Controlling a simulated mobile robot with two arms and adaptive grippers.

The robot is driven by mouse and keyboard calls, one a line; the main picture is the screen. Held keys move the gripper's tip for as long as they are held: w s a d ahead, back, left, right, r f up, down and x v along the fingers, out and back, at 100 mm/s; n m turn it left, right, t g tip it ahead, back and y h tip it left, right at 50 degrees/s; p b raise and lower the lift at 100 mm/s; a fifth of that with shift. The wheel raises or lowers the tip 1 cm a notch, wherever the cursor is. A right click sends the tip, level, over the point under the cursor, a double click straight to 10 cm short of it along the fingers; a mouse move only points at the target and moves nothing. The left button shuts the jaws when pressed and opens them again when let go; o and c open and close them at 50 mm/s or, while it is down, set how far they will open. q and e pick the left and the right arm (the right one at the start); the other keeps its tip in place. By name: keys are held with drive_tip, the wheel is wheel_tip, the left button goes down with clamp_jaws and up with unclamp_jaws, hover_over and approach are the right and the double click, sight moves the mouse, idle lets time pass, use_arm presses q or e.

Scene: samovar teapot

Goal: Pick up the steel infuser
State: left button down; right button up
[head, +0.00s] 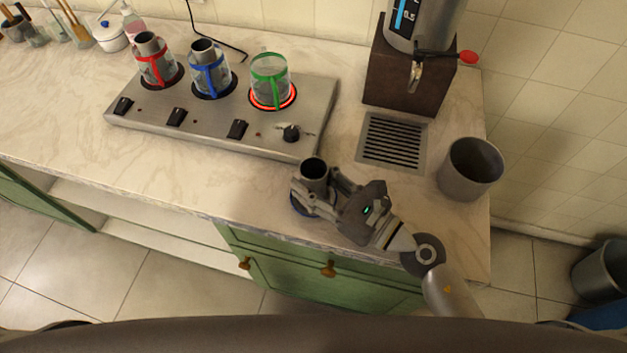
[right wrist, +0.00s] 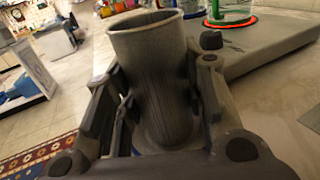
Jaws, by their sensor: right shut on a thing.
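The steel infuser (head: 314,169) is a grey open-topped cylinder near the counter's front edge, upright or nearly so. My right gripper (head: 318,187) is shut on it, with fingers on both sides of its wall. My left gripper is out of view.
The steel hot plate (head: 215,128) holds red (head: 157,70), blue (head: 210,75) and green (head: 270,75) banded vessels; the burner under the green one glows red. A drip grate (head: 392,140), a grey bin (head: 469,168) and the samovar (head: 425,25) stand at right.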

sight(323, 180)
drive_tip(key=shift+r+p, duration=0.3)
drive_tip(key=shift+r, duration=0.35)
drive_tip(key=r, duration=0.1)
drive_tip(key=p, duration=0.1)
drive_tip(key=r, duration=0.1)
drive_tip(key=shift+s+r, duration=0.25)
drive_tip(key=shift+r, duration=0.1)
drive_tip(key=s+r+p, duration=0.5)
drive_tip(key=s+r, duration=0.4)
drive_tip(key=s, duration=0.4)
drive_tip(key=shift+s, duration=0.25)
